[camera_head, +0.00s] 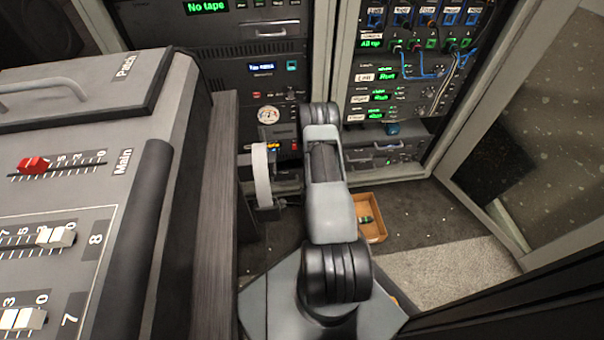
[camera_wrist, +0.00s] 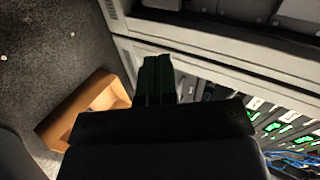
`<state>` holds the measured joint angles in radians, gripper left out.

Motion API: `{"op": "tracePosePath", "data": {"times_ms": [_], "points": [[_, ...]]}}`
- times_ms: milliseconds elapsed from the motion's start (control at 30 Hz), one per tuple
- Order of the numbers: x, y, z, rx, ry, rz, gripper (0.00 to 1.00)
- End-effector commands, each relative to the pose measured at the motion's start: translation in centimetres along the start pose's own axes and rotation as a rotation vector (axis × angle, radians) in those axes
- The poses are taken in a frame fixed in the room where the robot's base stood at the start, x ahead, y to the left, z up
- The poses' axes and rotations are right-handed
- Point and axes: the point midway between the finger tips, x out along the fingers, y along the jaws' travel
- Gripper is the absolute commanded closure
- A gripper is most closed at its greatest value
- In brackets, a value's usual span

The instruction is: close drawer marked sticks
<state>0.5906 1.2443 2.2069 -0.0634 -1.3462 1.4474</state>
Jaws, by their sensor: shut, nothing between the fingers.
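No label reading "sticks" can be made out in either view. A grey drawer-like front (camera_head: 388,152) with handles sits low in the right rack in the head view; I cannot tell whether it is the marked one or whether it is open. My gripper (camera_wrist: 155,75) shows in the wrist view as two dark fingers close together, shut and empty, in front of the pale rack frame. In the head view my arm hides the gripper.
An orange-brown open box (camera_head: 372,232) with a small dark and green item stands on the carpet; it also shows in the wrist view (camera_wrist: 88,105). A fader desk (camera_head: 120,200) fills the left. A white tape roll (camera_head: 262,175) hangs beside it. A glass door (camera_head: 530,130) stands right.

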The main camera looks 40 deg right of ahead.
Motion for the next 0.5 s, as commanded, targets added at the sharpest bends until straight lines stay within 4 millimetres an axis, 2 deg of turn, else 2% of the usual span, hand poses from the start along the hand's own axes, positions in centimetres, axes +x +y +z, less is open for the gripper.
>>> {"op": "tracePosePath", "data": {"times_ms": [233,500], "points": [[1.3,-0.1,0.0,0.102,0.0,-0.013,1.0],[6.2,0.1,0.0,0.101,-0.001,-0.014,1.0]]}}
